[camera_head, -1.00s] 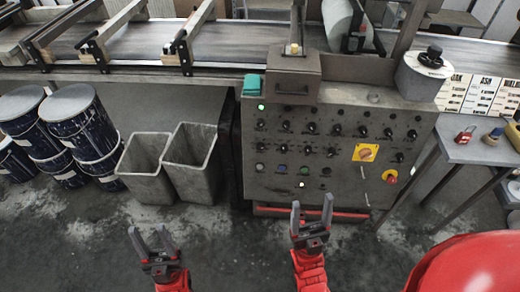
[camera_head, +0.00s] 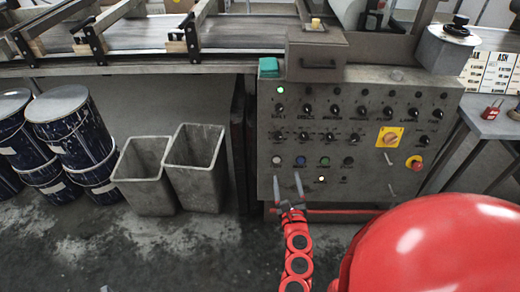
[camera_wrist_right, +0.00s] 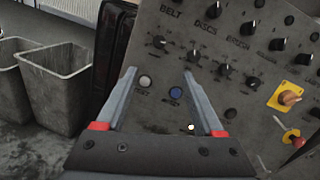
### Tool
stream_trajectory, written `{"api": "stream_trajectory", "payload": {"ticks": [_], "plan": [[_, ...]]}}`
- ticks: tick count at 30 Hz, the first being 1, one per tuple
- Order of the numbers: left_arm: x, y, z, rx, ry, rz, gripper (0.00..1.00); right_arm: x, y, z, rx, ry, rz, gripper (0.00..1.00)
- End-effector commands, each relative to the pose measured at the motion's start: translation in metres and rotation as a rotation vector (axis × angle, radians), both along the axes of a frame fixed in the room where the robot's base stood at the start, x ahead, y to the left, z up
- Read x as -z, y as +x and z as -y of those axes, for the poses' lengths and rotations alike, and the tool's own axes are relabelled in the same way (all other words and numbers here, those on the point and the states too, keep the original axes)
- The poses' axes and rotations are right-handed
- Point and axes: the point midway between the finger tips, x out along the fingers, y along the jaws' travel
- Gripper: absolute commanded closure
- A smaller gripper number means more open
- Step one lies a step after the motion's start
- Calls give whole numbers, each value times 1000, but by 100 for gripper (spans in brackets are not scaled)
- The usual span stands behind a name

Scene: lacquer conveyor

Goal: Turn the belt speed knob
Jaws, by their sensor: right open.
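The grey control panel (camera_head: 265,185) carries rows of black knobs. The belt knob (camera_head: 279,108) is at the left of the top row, above a label that reads BELT in the right wrist view (camera_wrist_right: 172,14); there the knob itself is out of the picture. My right gripper (camera_head: 287,178) is open and empty, in front of the panel's lower left, below the white button (camera_head: 277,160) and the blue button (camera_head: 301,161). In the right wrist view its fingers (camera_wrist_right: 159,75) point at the panel, with both buttons showing between them. My left gripper is not in view.
Two grey bins (camera_head: 145,190) and blue drums (camera_head: 78,125) stand left of the panel. A conveyor (camera_head: 150,65) runs behind. A red emergency button (camera_head: 415,162) and a yellow-plated switch (camera_head: 389,138) are at the panel's right. A metal side table (camera_head: 485,122) is further right.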

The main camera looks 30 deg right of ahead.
Motion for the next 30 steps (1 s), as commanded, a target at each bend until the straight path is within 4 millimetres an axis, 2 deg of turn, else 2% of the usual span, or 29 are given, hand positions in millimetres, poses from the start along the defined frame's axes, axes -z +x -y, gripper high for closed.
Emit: {"api": "stream_trajectory", "payload": {"ticks": [5,22,30], "plan": [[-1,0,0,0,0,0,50,-5,13,5,-11,17,22,30],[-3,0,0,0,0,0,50,-4,116,53,-11,11,16,30],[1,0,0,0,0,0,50,-3,149,69,-9,11,16,30]]}}
